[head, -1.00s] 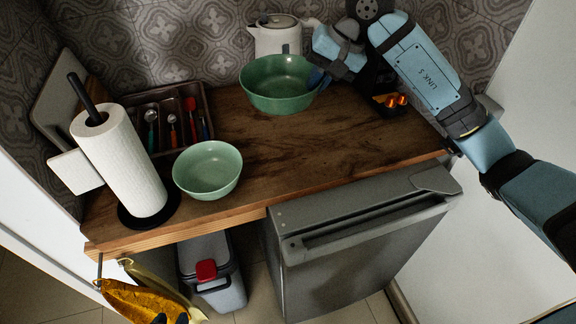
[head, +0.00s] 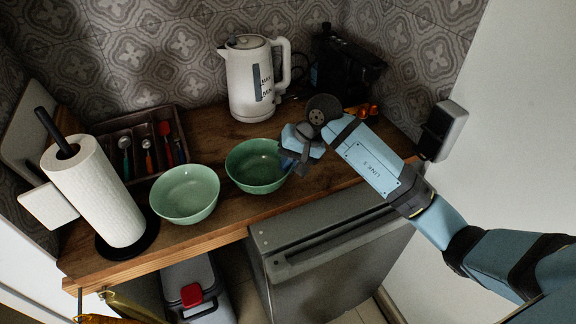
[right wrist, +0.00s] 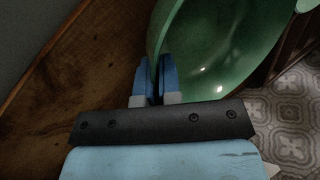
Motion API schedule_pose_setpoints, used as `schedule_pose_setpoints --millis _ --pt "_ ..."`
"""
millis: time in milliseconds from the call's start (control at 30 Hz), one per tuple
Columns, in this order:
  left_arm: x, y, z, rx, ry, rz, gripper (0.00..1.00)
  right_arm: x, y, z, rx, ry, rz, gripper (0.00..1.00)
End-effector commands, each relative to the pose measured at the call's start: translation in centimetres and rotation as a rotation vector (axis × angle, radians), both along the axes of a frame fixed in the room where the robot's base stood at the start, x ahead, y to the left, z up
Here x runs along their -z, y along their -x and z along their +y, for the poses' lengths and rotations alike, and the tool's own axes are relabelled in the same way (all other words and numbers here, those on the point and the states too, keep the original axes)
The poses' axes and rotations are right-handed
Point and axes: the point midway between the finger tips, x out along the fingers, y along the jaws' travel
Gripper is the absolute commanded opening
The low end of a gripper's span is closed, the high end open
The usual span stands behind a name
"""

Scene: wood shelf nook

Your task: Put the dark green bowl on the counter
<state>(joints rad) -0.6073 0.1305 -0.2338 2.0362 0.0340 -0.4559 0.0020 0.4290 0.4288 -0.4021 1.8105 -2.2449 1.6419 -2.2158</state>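The dark green bowl (head: 252,172) is upright at the front of the wooden counter (head: 222,226), just right of a lighter green bowl (head: 186,196). It is at or just above the counter; I cannot tell whether its base touches. My right gripper (head: 289,164) is at its right rim. In the right wrist view, the two blue fingers (right wrist: 156,82) are shut on the rim of the dark green bowl (right wrist: 222,50), one on each side. My left gripper is not in view.
A paper towel roll (head: 95,195) and a cutlery tray (head: 128,138) stand on the left. A white kettle (head: 250,85) is behind the bowls, with a dark machine (head: 345,65) at the back right. Bare counter shows in front of the kettle.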

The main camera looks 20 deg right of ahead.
Motion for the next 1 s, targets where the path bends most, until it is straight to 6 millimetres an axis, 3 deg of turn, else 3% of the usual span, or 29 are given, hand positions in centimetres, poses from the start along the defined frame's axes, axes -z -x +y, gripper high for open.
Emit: schedule_pose_setpoints --millis 100,400,533,833,1000 --pt "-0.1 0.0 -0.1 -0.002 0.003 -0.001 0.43 1.3 0.0 0.1 0.001 -0.002 0.000 0.00" --pt "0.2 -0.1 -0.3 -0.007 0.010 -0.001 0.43 1.6 0.0 0.0 0.000 0.000 -0.002 0.00" --pt "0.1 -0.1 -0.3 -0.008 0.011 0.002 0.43 1.6 0.0 0.0 0.000 0.000 0.000 0.30" --pt "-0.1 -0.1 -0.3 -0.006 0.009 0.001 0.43 1.4 0.0 0.0 0.000 0.000 0.000 0.30" --pt "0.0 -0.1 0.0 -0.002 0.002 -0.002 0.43 0.1 0.2 -0.7 0.000 0.002 -0.004 0.30"
